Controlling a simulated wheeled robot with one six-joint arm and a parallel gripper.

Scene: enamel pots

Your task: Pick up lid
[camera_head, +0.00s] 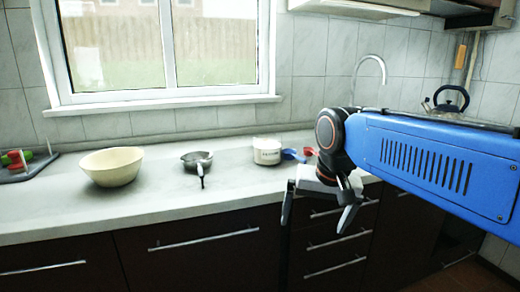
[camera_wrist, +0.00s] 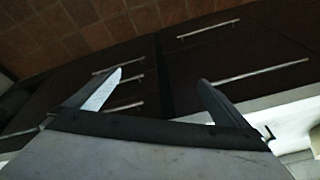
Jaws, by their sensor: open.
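A white enamel pot (camera_head: 267,151) with dark lettering stands on the counter, right of centre in the head view. Its top is pale, and I cannot tell whether a lid sits on it. I cannot make out a separate lid in either view. My gripper (camera_head: 318,212) is open and hangs in front of the counter's front edge, to the right of and nearer than the pot. In the wrist view my gripper (camera_wrist: 160,78) has its two fingers spread with nothing between them. The pot does not show in the wrist view.
A small metal saucepan (camera_head: 197,160), a cream bowl (camera_head: 112,168) and blue (camera_head: 292,154) and red (camera_head: 311,151) items stand on the counter (camera_head: 150,205). Drawers with bar handles (camera_head: 337,240) lie below. A tap (camera_head: 370,60) and kettle (camera_head: 449,101) are at the right.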

